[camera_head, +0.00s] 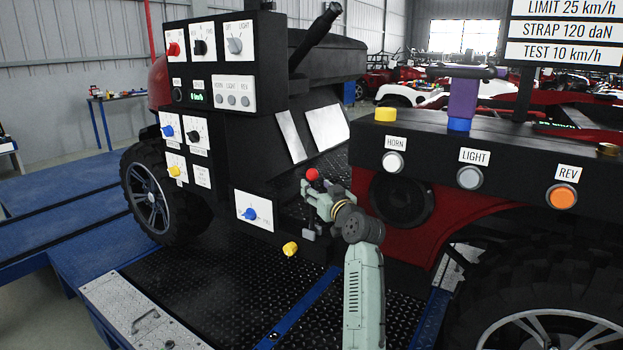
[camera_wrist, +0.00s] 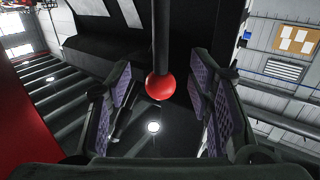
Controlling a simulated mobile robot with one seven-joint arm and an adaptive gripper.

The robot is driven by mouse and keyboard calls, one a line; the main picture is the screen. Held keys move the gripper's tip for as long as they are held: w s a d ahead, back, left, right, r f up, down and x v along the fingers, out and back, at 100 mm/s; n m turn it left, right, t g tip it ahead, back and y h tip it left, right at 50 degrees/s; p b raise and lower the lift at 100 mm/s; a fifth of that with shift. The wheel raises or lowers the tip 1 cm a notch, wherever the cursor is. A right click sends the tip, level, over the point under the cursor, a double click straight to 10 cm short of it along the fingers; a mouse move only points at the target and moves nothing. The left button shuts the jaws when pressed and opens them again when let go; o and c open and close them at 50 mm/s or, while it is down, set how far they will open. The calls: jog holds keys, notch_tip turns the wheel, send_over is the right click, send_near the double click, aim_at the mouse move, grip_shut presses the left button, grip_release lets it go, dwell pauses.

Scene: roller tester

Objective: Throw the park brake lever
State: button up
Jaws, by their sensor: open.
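A lever with a red ball knob (camera_head: 312,174) shows in the head view in front of the vehicle's dark floor area, right at my gripper. My gripper (camera_head: 310,207) is open. In the wrist view the red ball (camera_wrist: 160,87) sits at the end of a black rod (camera_wrist: 161,35), centred between the two purple-padded fingers, with a gap on each side. The lower mount of the lever is hidden in the head view. A thick black handle (camera_head: 318,40) also rises above the control panel; no label shows which lever is the park brake.
A black control panel (camera_head: 213,118) with several knobs stands left of my gripper. A yellow knob (camera_head: 290,249) is just below it. A dark console (camera_head: 520,165) with HORN, LIGHT and REV buttons is at right. Black tread plate (camera_head: 215,290) lies below.

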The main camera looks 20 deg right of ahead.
aim_at(313, 184)
jog(key=shift+w+a+p, duration=0.2)
jog(key=shift+w+p, duration=0.2)
jog(key=shift+w, duration=1.55)
jog(key=shift+c, duration=0.3)
